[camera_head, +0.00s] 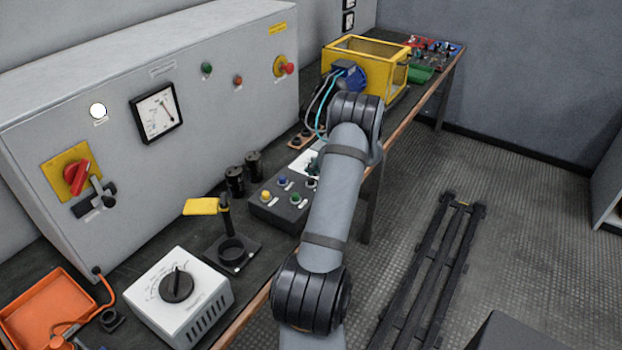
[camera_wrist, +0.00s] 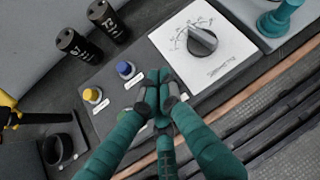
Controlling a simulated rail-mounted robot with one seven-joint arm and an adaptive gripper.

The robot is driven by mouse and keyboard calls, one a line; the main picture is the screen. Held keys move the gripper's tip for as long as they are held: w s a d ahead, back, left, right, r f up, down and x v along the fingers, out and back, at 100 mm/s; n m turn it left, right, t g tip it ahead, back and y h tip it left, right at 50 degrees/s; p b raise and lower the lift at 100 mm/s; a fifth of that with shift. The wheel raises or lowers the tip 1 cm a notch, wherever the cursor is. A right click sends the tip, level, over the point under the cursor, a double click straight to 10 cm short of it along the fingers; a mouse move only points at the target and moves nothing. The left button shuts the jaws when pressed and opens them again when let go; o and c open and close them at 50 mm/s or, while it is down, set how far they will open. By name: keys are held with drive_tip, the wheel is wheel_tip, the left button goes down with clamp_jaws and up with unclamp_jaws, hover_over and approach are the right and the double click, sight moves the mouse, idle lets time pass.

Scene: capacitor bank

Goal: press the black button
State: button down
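A dark button box (camera_head: 282,217) stands on the bench, left of my forearm in the head view. Its yellow button (camera_head: 265,195), blue button (camera_head: 282,181) and green button (camera_head: 296,199) show there. A small dark button (camera_head: 311,183) at the box's far right edge, close to my arm, may be the black one. In the wrist view I see the yellow button (camera_wrist: 92,95) and blue button (camera_wrist: 125,68). My teal gripper (camera_wrist: 160,88) has its fingers together over the box, right of the blue button, hiding what lies beneath. Contact cannot be told.
A white dial panel (camera_wrist: 222,62) lies just beyond the fingers. Two black cylinders (camera_head: 244,172) stand behind the button box. A white dial unit (camera_head: 178,298) and a yellow-handled holder (camera_head: 232,250) stand nearer on the bench. The grey cabinet (camera_head: 215,108) backs the bench.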

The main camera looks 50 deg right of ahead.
drive_tip(key=shift+r, duration=0.1)
wheel_tip(320, 180, up, 5)
drive_tip(key=p, duration=0.4)
idle(0.5)
wheel_tip(320, 180, down, 2)
drive_tip(key=shift+f+b, duration=0.1)
drive_tip(key=shift+b, duration=0.8)
drive_tip(key=shift+p, duration=0.65)
wheel_tip(320, 180, up, 6)
drive_tip(key=p, duration=0.4)
drive_tip(key=shift+p, duration=0.3)
